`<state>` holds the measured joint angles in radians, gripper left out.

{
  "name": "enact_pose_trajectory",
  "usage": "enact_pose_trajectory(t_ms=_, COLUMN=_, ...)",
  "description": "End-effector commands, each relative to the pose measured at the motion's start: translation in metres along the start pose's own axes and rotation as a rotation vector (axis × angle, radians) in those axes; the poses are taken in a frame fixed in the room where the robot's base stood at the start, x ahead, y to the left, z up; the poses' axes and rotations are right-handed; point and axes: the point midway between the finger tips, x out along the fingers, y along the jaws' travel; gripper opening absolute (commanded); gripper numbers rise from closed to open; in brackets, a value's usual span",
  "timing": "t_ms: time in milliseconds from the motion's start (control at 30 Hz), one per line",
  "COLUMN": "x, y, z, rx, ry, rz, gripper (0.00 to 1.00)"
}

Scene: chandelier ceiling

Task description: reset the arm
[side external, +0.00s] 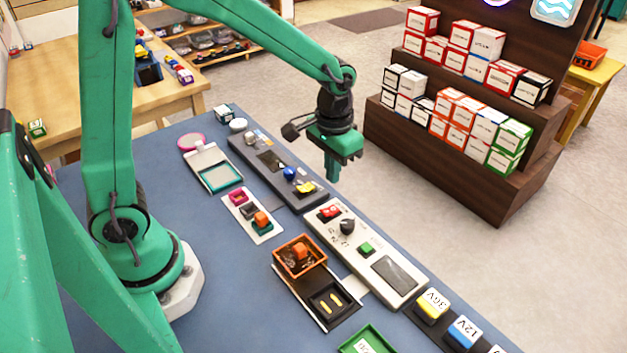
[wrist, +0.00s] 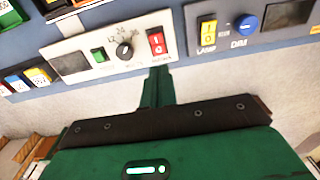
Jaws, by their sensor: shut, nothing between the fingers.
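My gripper (side external: 333,172) is green, with its fingers together and nothing between them. In the side external view it points down, above the far edge of the blue table (side external: 215,290), near the dark panel and the white panel. In the wrist view the shut fingers (wrist: 158,75) point toward the white panel's red switch. My green arm reaches from its base at the left, up and over the table to the gripper. The gripper appears apart from the panels, though its exact height is hard to tell.
A white panel (side external: 389,303) has a red switch, black knob and green button. A dark panel (side external: 309,202) has a blue knob. An orange bin (side external: 281,259) holds an orange block. Several labelled blocks line the right edge. A brown shelf (side external: 385,118) of boxes stands beyond; floor lies between.

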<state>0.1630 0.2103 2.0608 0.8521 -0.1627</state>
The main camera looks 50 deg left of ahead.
Motion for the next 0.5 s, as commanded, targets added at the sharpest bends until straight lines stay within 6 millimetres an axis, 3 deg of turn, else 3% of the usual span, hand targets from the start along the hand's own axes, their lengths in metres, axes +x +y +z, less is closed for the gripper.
enact_pose_trajectory(t_ms=500, x=-0.076, y=-0.028, z=0.046, rx=-0.002, ry=0.175, rz=0.017, gripper=0.0)
